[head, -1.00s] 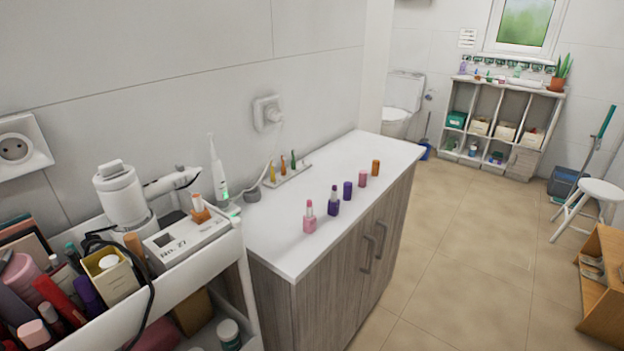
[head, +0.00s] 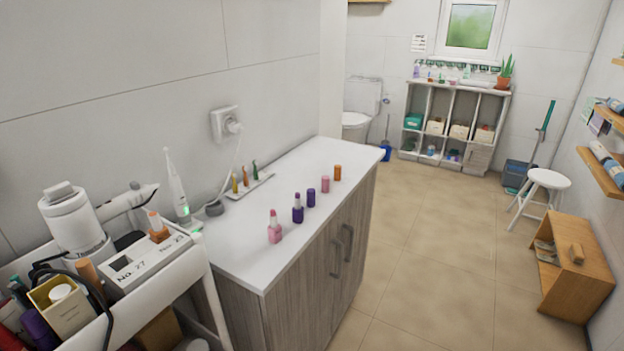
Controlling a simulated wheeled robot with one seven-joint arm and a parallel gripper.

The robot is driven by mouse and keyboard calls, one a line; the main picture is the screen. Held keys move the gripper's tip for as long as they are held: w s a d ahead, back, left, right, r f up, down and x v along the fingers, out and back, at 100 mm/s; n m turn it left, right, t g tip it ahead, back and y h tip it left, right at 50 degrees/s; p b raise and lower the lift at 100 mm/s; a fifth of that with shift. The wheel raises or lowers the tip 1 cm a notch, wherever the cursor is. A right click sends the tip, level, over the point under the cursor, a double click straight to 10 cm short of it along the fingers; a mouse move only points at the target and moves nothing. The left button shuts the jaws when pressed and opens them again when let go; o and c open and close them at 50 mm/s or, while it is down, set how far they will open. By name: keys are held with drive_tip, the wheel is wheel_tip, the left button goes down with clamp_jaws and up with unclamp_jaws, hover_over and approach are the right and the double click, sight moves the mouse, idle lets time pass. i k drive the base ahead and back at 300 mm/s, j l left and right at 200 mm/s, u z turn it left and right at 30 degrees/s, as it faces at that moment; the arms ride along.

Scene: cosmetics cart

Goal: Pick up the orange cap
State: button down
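The orange cap (head: 337,172) stands upright on the white countertop (head: 262,262), at the far end of a row of lipsticks and caps. A pink cap (head: 325,184) is just nearer, then a purple cap (head: 311,197). A purple lipstick (head: 298,209) and a pink lipstick (head: 275,228) stand open at the near end. An open lipstick with an orange base (head: 159,234) stands on a grey-white box at the left. My gripper is not in view.
A crowded white cart (head: 190,262) with a hair dryer (head: 75,222) adjoins the counter's left. A small tray (head: 250,187) lies by the wall. A stool (head: 546,181) and a wooden shelf unit (head: 575,275) stand right. The tiled floor beside the counter is clear.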

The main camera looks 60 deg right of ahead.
sight(337, 168)
drive_tip(key=i+l+z, duration=0.15)
drive_tip(key=l+z, duration=0.25)
drive_tip(key=i+l+z, duration=0.15)
drive_tip(key=z, duration=0.2)
